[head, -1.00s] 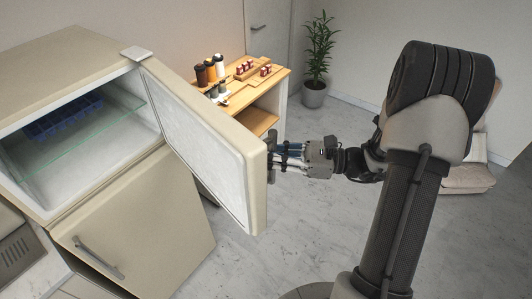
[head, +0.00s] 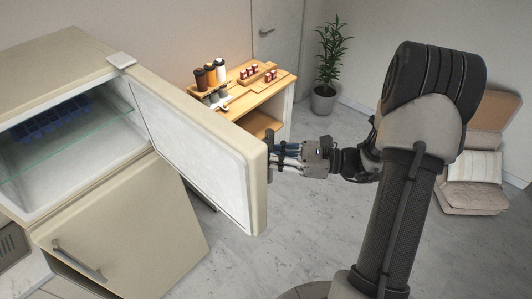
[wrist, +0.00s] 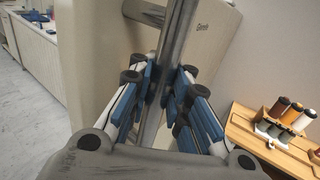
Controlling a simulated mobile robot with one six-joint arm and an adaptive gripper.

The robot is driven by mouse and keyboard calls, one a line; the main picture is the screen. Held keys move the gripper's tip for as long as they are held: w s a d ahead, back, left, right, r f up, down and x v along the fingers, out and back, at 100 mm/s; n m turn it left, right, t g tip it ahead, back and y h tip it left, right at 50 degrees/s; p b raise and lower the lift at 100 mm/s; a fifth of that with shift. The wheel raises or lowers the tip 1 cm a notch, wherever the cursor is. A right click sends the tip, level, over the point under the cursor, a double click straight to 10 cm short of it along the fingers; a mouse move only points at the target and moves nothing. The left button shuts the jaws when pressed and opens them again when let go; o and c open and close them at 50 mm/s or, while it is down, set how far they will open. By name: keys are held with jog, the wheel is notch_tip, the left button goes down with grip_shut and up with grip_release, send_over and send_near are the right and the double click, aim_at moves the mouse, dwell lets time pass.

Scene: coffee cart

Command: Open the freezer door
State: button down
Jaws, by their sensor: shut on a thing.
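The freezer door (head: 188,140) is the upper cream door of the fridge. It stands wide open, its white inner side showing in the head view. My gripper (head: 280,155) is at the door's outer face near its free edge. In the wrist view my gripper (wrist: 160,95) is shut around the grey bar handle (wrist: 178,40), with blue-padded fingers on both sides of it. The handle is mostly hidden behind the door edge in the head view. The freezer compartment (head: 75,150) is exposed, with a glass shelf and a blue tray (head: 52,120) inside.
The lower fridge door (head: 130,225) is closed. A wooden cart (head: 268,105) with bottles and small racks stands behind the freezer door. A potted plant (head: 328,65) is at the back and a cushioned seat (head: 475,180) at the right. The floor between is clear.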

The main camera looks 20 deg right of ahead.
jog(key=shift+s+f, duration=0.1)
jog(key=shift+f, duration=0.05)
jog(key=c, duration=1.9)
grip_release()
jog(key=shift+d, duration=0.1)
jog(key=shift+c, duration=0.2)
jog(key=shift+o, duration=1.3)
jog(key=shift+s+d, duration=0.2)
jog(key=shift+o, duration=1)
jog(key=shift+w+a+r, duration=0.15)
jog(key=shift+r, duration=0.05)
jog(key=v, duration=1.2)
